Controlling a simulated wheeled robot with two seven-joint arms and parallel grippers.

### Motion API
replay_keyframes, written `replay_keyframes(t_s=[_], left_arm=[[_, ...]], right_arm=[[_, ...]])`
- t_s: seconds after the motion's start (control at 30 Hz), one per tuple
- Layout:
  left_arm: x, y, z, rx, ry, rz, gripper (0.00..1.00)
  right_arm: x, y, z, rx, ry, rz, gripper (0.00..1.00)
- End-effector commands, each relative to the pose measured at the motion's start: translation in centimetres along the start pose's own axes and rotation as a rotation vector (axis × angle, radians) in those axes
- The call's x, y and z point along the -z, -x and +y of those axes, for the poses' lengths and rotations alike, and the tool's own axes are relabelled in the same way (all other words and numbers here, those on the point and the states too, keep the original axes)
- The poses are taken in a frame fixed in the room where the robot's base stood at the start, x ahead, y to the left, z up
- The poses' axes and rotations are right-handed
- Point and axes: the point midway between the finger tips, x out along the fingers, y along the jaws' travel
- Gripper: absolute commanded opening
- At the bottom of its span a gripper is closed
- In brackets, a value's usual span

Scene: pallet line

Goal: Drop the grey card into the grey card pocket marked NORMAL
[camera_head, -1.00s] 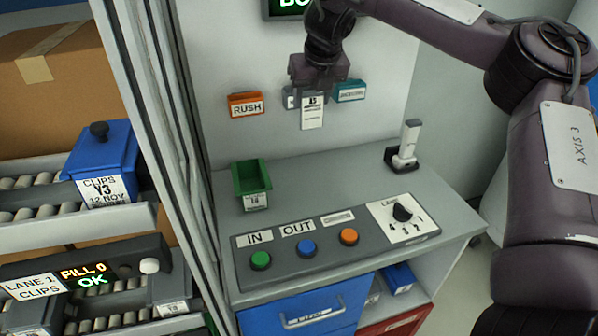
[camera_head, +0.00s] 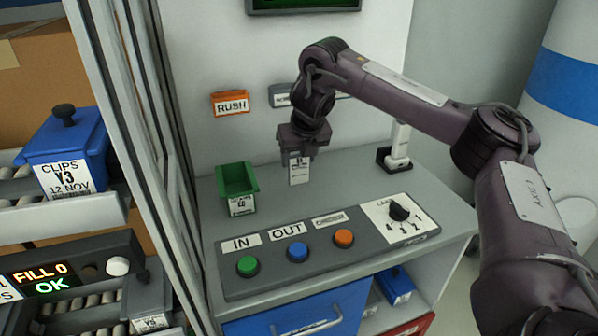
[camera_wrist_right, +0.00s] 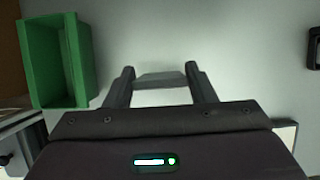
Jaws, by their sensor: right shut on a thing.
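My right gripper (camera_head: 299,154) is shut on the grey card (camera_head: 299,173), which hangs upright below it with a white printed face. The card is in front of the back panel, low over the desk and right of the green bin. In the right wrist view the card (camera_wrist_right: 160,80) shows edge-on between the two fingers (camera_wrist_right: 160,74). The grey card pocket (camera_head: 281,96) is on the back panel, above the gripper. My right arm hides part of it, and its label cannot be fully read. My left gripper is not in view.
An orange RUSH pocket (camera_head: 230,104) is left of the grey one; a teal pocket (camera_head: 343,96) is mostly behind my arm. A green bin (camera_head: 237,186), button panel (camera_head: 322,246) and handheld device on a stand (camera_head: 397,150) are on the desk (camera_head: 440,215).

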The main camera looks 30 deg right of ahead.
Motion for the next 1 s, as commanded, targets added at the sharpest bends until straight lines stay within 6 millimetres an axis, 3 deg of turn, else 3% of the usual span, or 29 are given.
replay_keyframes(t_s=[0.2, 0.57, 0.6, 0.73, 1.0], left_arm=[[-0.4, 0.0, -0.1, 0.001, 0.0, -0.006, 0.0], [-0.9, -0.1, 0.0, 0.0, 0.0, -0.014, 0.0], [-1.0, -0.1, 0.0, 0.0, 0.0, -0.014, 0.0], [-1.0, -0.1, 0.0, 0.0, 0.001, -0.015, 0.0], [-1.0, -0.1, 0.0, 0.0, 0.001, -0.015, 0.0]], right_arm=[[1.3, -2.7, 0.0, 0.001, 0.0, 0.003, 0.29], [1.5, -3.2, 0.0, 0.001, 0.0, 0.003, 0.29], [1.4, -3.1, 0.0, 0.001, 0.0, 0.002, 0.55], [1.4, -3.1, 0.0, 0.001, 0.0, 0.002, 0.72], [1.4, -3.0, 0.0, 0.0, 0.0, 0.002, 0.72]])
